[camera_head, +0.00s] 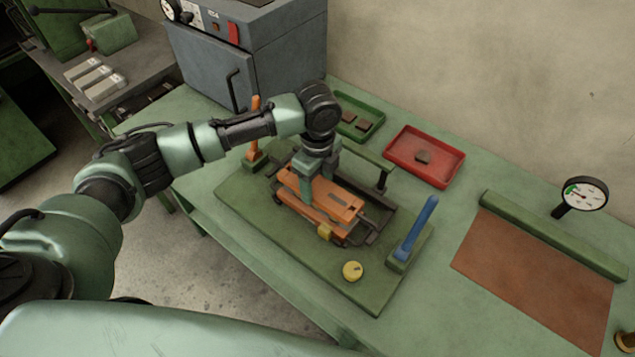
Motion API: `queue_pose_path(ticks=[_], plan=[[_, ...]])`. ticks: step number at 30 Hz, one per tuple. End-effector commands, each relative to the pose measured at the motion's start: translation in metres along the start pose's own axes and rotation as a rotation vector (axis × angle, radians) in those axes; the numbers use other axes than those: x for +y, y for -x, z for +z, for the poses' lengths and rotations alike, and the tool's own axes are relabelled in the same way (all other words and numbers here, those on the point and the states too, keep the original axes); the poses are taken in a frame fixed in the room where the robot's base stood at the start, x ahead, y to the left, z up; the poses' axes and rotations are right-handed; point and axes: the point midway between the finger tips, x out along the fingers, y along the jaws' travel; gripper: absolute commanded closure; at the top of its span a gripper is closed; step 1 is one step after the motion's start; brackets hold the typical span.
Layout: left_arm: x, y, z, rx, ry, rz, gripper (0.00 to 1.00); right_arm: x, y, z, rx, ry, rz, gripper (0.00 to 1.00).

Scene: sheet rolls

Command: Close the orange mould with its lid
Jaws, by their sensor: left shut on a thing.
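My left gripper (309,186) reaches down from above and is shut on the orange lid (340,203), a flat plate. The lid lies level or nearly so over the orange mould (298,209), whose near side shows below the lid. I cannot tell whether lid and mould touch or a small gap is left. The mould sits in a dark frame on a green base plate (262,225). A small yellow block (324,231) is at the mould's near edge. The gripper hides part of the lid. My right gripper is not in view.
An orange lever (255,127) stands behind the mould and a blue lever (415,229) to its right. A yellow knob (352,270) is near the plate's front. Green (375,112) and red (452,173) trays are behind. A brown sheet (530,274) and a dial gauge (583,195) are right.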

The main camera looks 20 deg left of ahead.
Motion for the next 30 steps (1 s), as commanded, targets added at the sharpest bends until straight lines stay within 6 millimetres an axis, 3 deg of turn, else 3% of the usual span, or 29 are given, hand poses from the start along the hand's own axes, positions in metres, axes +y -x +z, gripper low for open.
queue_pose_path(ticks=[3, 16, 30], plan=[[-0.001, -0.009, 0.0, 0.0, 0.0, -0.004, 1.0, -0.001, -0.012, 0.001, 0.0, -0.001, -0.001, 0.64], [-0.001, -0.034, 0.0, 0.002, 0.001, -0.003, 1.0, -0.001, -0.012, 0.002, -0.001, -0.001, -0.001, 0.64], [-0.002, -0.038, 0.0, 0.001, 0.0, -0.003, 1.0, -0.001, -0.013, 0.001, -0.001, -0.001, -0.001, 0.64]])
